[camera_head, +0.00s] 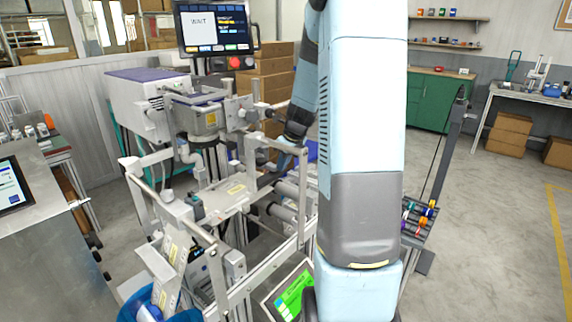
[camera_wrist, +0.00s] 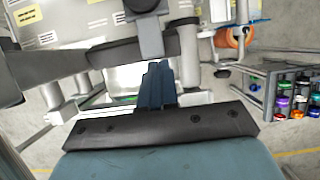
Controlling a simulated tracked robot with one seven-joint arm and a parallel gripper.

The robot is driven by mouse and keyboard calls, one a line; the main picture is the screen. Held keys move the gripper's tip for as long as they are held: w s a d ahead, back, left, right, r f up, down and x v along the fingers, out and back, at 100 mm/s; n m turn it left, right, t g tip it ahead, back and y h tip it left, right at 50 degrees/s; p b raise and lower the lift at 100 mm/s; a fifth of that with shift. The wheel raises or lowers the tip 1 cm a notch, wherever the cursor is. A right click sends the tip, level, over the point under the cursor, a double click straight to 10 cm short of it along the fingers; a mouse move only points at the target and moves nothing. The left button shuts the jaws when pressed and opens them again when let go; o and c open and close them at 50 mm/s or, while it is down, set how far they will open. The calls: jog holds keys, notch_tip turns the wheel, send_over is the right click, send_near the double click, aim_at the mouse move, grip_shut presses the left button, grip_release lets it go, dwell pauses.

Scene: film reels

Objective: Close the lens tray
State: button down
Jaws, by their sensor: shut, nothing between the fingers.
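My gripper (camera_wrist: 158,70) shows in the wrist view as dark blue fingers, shut together and empty. The fingertips point at a grey post (camera_wrist: 150,38) and a bright plate behind it; whether they touch is unclear. In the head view my arm runs down the middle, and its far end reaches into the machine's right side, where the fingers are mostly hidden.
A screen (camera_head: 215,28) reading WAIT stands above the machine. Metal rails (camera_head: 268,262) frame its front. A blue bin (camera_head: 130,306) stands at lower left. A rack with coloured spools (camera_head: 418,218) is right of my arm. The floor at far right is clear.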

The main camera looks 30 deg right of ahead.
aim_at(272, 164)
jog(key=shift+w+a, duration=0.3)
jog(key=shift+w, duration=0.5)
jog(key=shift+w+a, duration=0.3)
jog(key=shift+w, duration=0.5)
jog(key=shift+w+a, duration=0.3)
jog(key=shift+w, duration=0.5)
jog(key=shift+s+d, duration=0.2)
jog(key=shift+s, duration=0.35)
jog(key=s+d+f+v, duration=0.1)
jog(key=s+v, duration=0.1)
jog(key=v, duration=0.9)
jog(key=shift+s, duration=0.2)
